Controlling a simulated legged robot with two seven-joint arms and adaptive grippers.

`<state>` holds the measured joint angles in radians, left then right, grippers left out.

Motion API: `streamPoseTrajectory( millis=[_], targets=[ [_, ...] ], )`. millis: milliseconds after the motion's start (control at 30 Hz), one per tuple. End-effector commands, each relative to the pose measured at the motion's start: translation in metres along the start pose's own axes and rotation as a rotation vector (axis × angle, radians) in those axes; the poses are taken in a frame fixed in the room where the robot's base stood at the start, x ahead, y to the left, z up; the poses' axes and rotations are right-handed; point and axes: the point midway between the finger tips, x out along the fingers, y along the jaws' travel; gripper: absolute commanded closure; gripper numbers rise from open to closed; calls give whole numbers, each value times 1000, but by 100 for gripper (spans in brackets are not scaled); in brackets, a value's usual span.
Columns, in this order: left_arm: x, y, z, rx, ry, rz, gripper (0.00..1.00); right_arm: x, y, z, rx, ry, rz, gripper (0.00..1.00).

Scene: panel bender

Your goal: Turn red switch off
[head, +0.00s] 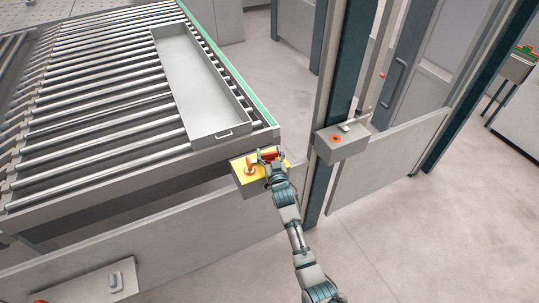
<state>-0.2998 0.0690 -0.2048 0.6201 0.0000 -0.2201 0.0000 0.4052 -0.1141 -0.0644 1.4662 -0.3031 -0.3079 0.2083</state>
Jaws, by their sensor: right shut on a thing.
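The red switch (250,167) sits on a yellow-topped grey box (243,184) at the corner of the roller table. My right gripper (268,156) is at this box and shut on a red-orange part of the switch. The gripper hides some of that part, so the switch's exact position is hard to tell. My left gripper does not show in the head view.
A roller table (95,90) with a grey metal tray (203,85) fills the left. A second grey box (340,147) with a small red button is on the post to the right. A low panel (170,240) runs in front. Open floor lies at the lower right.

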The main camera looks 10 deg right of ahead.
Motion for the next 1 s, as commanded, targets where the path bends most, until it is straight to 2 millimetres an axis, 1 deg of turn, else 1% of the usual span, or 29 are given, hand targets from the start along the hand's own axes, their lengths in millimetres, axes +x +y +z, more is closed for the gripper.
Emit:
streamPoseTrajectory(
  millis=[33, 333, 367, 400, 433, 467, 800, 867, 967, 1000],
  targets=[
    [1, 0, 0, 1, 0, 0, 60, 0, 1, -3, 6, 4, 9, 95],
    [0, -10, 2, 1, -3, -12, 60, 0, 2, -3, 3, 2, 12, 95],
    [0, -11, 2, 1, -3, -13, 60, 0, 2, -3, 2, 2, 12, 25],
    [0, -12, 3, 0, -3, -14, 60, 0, 1, -3, 2, 2, 12, 15],
    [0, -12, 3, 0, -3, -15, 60, 0, 1, -2, 2, 2, 12, 8],
    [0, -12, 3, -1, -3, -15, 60, 0, 2, -2, 2, 1, 12, 6],
    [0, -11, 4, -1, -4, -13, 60, -2, 2, 0, 1, -2, 13, 6],
    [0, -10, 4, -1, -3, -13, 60, -6, 2, 1, 1, -4, 13, 6],
    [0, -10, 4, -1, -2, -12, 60, -20, 2, 1, 2, -2, 13, 6],
    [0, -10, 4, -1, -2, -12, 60, -28, 2, 1, 2, -3, 13, 6]
  ],
)
